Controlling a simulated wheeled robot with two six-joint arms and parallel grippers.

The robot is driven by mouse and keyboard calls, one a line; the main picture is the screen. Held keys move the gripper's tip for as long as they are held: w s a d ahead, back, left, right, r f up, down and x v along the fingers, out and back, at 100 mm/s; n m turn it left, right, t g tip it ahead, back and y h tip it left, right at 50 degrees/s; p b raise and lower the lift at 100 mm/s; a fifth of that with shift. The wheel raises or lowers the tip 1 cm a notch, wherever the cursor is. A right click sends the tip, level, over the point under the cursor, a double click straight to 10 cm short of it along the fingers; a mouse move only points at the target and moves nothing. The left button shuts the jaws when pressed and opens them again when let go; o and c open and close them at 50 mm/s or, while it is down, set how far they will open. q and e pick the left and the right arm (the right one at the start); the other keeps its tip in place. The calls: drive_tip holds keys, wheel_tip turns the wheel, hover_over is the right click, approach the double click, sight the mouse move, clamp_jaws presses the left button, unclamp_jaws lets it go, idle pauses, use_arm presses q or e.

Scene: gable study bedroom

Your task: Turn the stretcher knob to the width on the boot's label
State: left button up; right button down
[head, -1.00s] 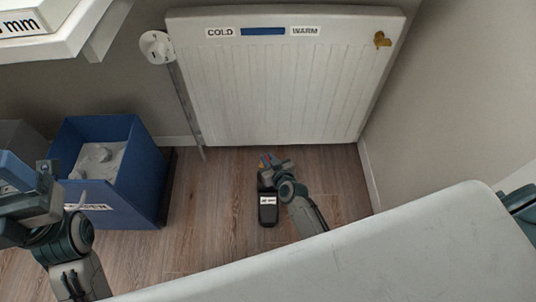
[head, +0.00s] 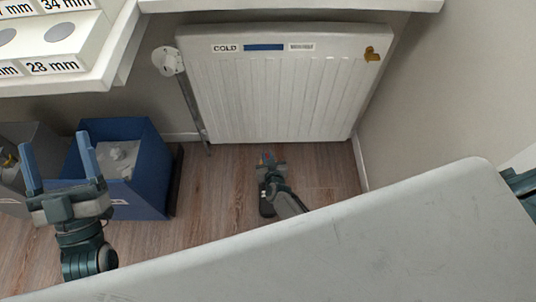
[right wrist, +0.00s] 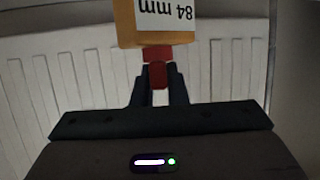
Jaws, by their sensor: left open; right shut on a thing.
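A white radiator (head: 290,95) with a "COLD" label stands behind. A blue bin (head: 150,165) and a grey bin (head: 15,195) stand at the left. A white shelf (head: 90,80) with "34 mm" and "28 mm" labels is at upper left. A pale surface (head: 360,250) fills the foreground.

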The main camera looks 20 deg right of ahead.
use_arm(q)
wheel_tip(320, 180, down, 6)
drive_tip(key=w+g+p, duration=0.1)
drive_tip(key=g, duration=0.3)
drive_tip(key=shift+w+f+n+y, duration=0.15)
drive_tip(key=shift+w+n+y, duration=0.05)
drive_tip(key=shift+n+y, duration=0.2)
use_arm(e)
drive_tip(key=shift+s+m+h, duration=0.2)
drive_tip(key=shift+m+h, duration=0.1)
drive_tip(key=c, duration=1.4)
unclamp_jaws()
drive_tip(key=shift+c, duration=0.2)
use_arm(q)
drive_tip(key=shift+g, duration=0.3)
drive_tip(key=s+f+g+p, duration=0.2)
drive_tip(key=s+f+g, duration=0.2)
drive_tip(key=f+g, duration=0.2)
drive_tip(key=s+d+f+g+p, duration=0.1)
drive_tip(key=s+f+g, duration=0.4)
drive_tip(key=f, duration=0.5)
drive_tip(key=shift+d+g+p, duration=0.25)
drive_tip(key=shift+g+p, duration=0.15)
drive_tip(key=shift+p, duration=0.3)
use_arm(e)
drive_tip(key=v, duration=1)
drive_tip(key=shift+s+r, duration=0.25)
drive_tip(key=shift+s, duration=0.05)
